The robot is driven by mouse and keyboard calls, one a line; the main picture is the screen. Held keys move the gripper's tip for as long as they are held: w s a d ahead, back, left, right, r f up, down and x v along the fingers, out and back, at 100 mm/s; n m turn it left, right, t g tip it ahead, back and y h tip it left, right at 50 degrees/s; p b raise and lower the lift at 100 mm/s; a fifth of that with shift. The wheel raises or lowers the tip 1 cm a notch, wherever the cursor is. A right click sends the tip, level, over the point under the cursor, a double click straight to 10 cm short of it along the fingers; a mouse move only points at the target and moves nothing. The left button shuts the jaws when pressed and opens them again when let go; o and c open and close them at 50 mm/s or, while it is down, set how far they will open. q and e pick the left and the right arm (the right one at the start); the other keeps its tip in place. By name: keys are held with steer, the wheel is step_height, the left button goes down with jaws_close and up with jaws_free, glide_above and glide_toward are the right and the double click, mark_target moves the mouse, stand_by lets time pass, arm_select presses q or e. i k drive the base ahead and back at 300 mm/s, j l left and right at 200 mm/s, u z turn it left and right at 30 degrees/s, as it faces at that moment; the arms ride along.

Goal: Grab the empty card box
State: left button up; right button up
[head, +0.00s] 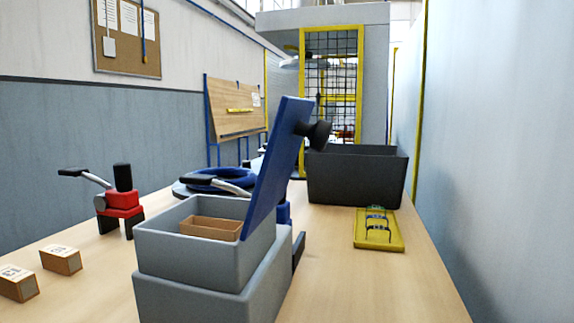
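An open-topped brown card box (210,228) sits inside a grey bin (205,264) at the front centre of the table. Only its upper walls show, and I cannot see down to its floor. A blue lid (275,165) with a black knob (319,134) stands tilted open at the bin's right side. Two small closed card boxes (60,260) (18,283) with printed labels lie on the table at the front left. Neither of my grippers is in view.
A red and black lever clamp (120,203) stands at the left. A blue ring on a round base (215,180) is behind the bin. A black crate (357,178) and a yellow tray with hooks (379,230) are on the right. The wooden table (380,290) is clear at front right.

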mark_target(203, 227)
steer(key=j+z, duration=0.3)
steer(key=z, duration=0.2)
steer(key=k+j+z, duration=0.1)
steer(key=j+z, duration=0.15)
steer(key=z, duration=0.2)
